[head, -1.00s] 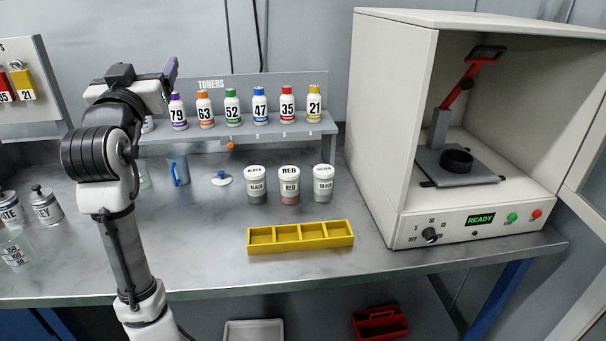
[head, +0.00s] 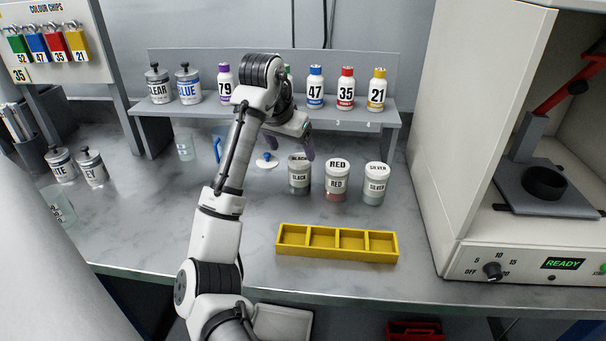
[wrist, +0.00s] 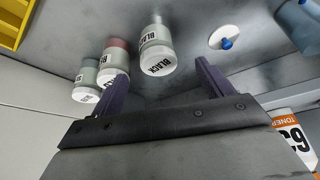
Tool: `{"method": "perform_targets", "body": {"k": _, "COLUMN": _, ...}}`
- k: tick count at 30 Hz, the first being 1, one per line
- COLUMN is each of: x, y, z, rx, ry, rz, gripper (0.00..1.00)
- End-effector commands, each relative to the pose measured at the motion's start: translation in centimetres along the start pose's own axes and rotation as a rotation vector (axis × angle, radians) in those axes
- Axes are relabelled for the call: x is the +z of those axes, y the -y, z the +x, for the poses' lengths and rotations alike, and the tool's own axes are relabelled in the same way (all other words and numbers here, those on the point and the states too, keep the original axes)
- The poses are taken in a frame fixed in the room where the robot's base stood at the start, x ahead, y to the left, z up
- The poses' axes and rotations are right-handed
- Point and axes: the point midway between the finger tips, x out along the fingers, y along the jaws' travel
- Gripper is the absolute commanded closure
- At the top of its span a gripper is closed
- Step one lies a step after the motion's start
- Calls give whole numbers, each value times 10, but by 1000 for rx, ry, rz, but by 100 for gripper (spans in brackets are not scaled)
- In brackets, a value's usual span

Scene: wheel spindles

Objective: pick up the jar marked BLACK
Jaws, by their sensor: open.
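The jar marked BLACK (head: 299,178) stands upright on the bench, a white-lidded jar at the left of a row of three. Beside it are the RED jar (head: 337,182) and the SILVER jar (head: 376,186). My gripper (head: 306,146) is behind and above the BLACK jar, and my arm hides part of it. In the wrist view my gripper (wrist: 162,84) is open and empty. The BLACK jar's lid (wrist: 158,61) shows between the directions of the two purple fingers, apart from them. The RED jar (wrist: 116,56) is near the left finger.
A yellow four-slot tray (head: 337,257) lies in front of the jars. The toner shelf (head: 385,119) with bottles stands behind. A white lid with a blue knob (head: 266,162) and a blue-handled jug (head: 217,149) are to the left. A white cabinet (head: 465,130) stands right.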

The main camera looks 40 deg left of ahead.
Motion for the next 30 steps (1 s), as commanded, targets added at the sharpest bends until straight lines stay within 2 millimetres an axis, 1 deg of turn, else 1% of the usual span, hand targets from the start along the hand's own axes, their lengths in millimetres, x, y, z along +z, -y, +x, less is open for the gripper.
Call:
{"method": "perform_targets", "body": {"k": 1, "x": 0, "y": 0, "z": 9, "rx": 2, "ry": 2, "rz": -1, "gripper": 21}}
{"method": "perform_targets", "body": {"k": 3, "x": 0, "y": 0, "z": 18, "rx": 0, "ry": 0, "rz": 0, "gripper": 21}}
{"method": "perform_targets", "body": {"k": 6, "x": 0, "y": 0, "z": 28, "rx": 0, "ry": -1, "rz": 0, "gripper": 21}}
{"method": "perform_targets", "body": {"k": 11, "x": 0, "y": -1, "z": 38, "rx": -1, "ry": 0, "rz": 0, "gripper": 21}}
{"method": "perform_targets", "body": {"k": 19, "x": 0, "y": -3, "z": 76, "rx": -1, "ry": -1, "rz": -1, "gripper": 21}}
{"method": "perform_targets", "body": {"k": 22, "x": 1, "y": -4, "z": 83, "rx": -1, "ry": -2, "rz": 0, "gripper": 21}}
{"method": "perform_targets", "body": {"k": 28, "x": 1, "y": -4, "z": 84, "rx": -1, "ry": -3, "rz": 1, "gripper": 21}}
{"method": "perform_targets", "body": {"k": 29, "x": 1, "y": -4, "z": 84, "rx": -1, "ry": -3, "rz": 1, "gripper": 22}}
{"method": "perform_targets", "body": {"k": 30, "x": 1, "y": -4, "z": 84, "rx": -1, "ry": -3, "rz": 1, "gripper": 28}}
